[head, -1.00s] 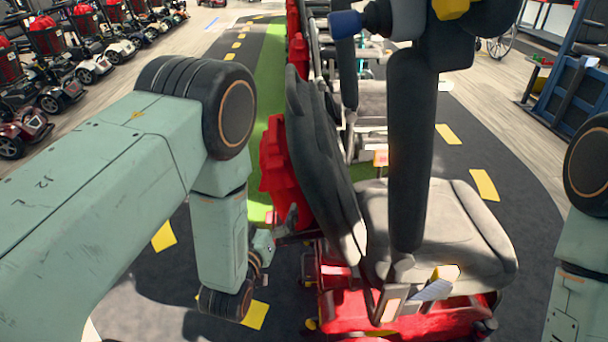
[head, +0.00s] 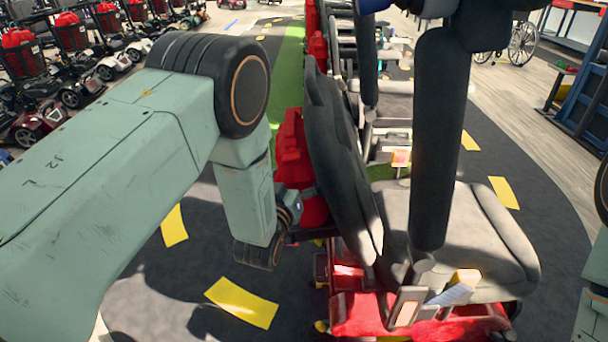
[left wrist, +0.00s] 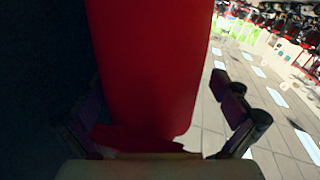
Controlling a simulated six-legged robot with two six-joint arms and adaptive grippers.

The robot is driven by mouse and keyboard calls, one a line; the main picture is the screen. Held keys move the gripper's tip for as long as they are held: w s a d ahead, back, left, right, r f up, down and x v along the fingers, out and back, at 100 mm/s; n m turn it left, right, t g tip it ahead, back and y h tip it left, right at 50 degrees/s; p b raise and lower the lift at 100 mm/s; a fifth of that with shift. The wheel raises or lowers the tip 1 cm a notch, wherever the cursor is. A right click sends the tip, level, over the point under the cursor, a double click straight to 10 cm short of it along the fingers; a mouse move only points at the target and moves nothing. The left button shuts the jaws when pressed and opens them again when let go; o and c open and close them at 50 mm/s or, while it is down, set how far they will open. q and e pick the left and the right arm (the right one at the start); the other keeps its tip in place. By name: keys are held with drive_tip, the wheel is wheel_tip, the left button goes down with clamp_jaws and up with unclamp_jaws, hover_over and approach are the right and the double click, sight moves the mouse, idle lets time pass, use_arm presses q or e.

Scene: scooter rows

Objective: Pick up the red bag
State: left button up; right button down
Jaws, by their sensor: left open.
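A red bag (head: 292,150) hangs behind the black seat back of the nearest red scooter (head: 400,315). In the left wrist view the red bag (left wrist: 150,65) fills the middle, close up between the fingers. My left gripper (left wrist: 160,120) is open, with one finger on each side of the bag; I cannot tell whether they touch it. In the head view my left gripper (head: 300,200) is at the bag's lower part, partly hidden by my wrist and the bag. Only part of my right arm shows at the right edge; its gripper is out of frame.
The scooter's grey seat (head: 465,240) and black backrest (head: 340,160) stand right of the bag. More scooters line up behind it. Another row of scooters with red bags (head: 22,55) is at the far left. Dark floor with yellow marks (head: 240,303) is open at the front left.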

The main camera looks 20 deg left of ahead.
use_arm(q)
drive_tip(key=c, duration=1.2)
drive_tip(key=shift+r, duration=0.1)
